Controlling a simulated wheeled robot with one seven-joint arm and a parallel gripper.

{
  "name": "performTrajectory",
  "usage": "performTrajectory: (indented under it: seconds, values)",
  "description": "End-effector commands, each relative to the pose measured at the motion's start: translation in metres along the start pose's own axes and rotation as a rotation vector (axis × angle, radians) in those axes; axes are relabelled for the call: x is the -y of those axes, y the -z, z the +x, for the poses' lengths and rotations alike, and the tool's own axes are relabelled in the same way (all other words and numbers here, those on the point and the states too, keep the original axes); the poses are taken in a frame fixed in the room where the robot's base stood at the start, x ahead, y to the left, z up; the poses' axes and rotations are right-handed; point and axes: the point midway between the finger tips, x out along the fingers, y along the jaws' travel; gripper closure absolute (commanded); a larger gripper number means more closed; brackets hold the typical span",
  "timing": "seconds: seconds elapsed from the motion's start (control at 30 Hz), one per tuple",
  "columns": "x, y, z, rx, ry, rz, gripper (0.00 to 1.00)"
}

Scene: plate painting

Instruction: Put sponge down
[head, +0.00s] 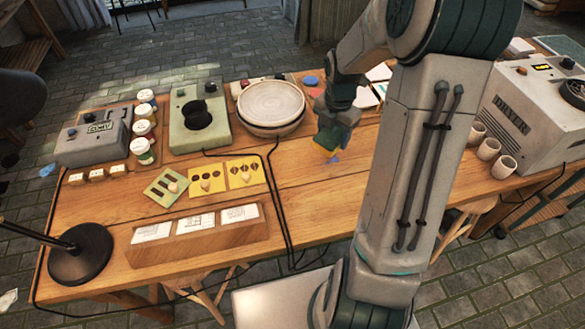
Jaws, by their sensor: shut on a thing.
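My gripper (338,128) hangs over the right middle of the wooden table (310,205), near its front half. My gripper partly hides the sponge. The sponge looks close above the table, but I cannot tell whether it touches. A small blue patch (333,160) lies on the wood just below it.
A pale plate (271,103) sits on a round stand behind and left of my gripper. Yellow stencil cards (245,173), a wooden card holder (197,234) and a black cable (277,195) lie left. Cups (489,149) and a dryer (522,115) stand right. Bare wood surrounds the sponge.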

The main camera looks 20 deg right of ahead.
Motion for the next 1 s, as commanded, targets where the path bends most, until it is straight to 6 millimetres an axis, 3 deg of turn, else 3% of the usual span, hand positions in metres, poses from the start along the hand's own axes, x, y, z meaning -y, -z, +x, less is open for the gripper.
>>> performTrajectory:
  seconds: [0.3,0.7,1.0]
  values:
    - [0.004,-0.002,-0.001,0.004,0.007,-0.205,0.63]
    - [-0.055,0.051,0.047,0.004,0.008,-0.210,0.63]
    - [-0.078,0.070,0.066,0.006,0.007,-0.204,0.63]
